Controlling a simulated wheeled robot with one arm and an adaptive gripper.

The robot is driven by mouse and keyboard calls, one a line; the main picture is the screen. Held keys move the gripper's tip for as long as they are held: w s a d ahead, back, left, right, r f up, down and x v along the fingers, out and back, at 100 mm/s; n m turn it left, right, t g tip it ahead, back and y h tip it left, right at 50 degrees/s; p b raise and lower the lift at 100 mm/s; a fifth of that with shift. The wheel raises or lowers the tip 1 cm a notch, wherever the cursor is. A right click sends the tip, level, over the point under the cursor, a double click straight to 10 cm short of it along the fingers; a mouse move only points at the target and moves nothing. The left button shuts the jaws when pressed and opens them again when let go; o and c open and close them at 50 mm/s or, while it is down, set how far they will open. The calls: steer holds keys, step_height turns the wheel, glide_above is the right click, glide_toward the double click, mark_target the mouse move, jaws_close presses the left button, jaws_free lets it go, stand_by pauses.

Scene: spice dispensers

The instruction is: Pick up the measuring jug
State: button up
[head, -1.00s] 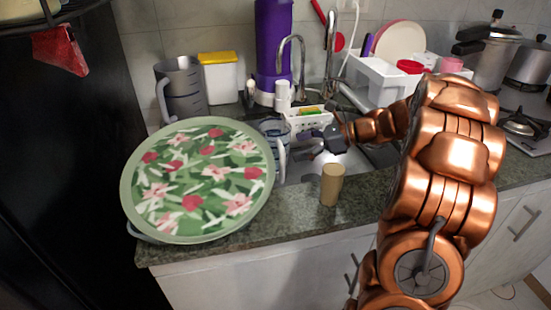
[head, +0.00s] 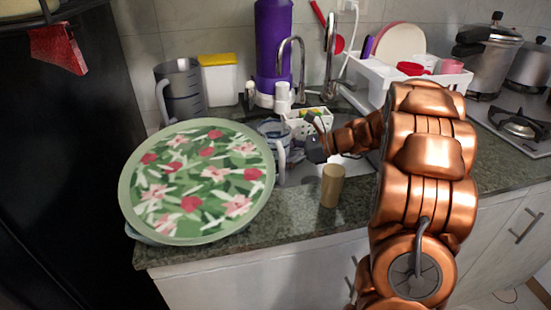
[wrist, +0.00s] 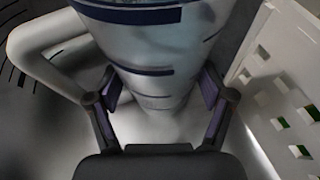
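A clear measuring jug (head: 275,128) with dark blue marks and a pale handle stands at the left edge of the sink, partly behind the round floral tray. In the wrist view the jug (wrist: 150,75) fills the upper middle, with its handle at the left. My gripper (wrist: 160,95) is open, with one finger on each side of the jug's narrower lower part; I cannot tell whether they touch it. In the head view my gripper (head: 312,140) is just right of the jug, its fingers hard to make out.
The floral tray (head: 197,180) covers the left counter. A larger grey jug (head: 180,90) stands behind it. A tan cylinder (head: 332,186) stands on the front counter. A white perforated basket (wrist: 285,100) is close on the gripper's right, and also shows in the head view (head: 303,127).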

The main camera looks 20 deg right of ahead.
steer(key=c, duration=1)
steer(key=shift+c, duration=0.2)
steer(key=shift+d+r, duration=0.1)
steer(key=shift+r, duration=0.1)
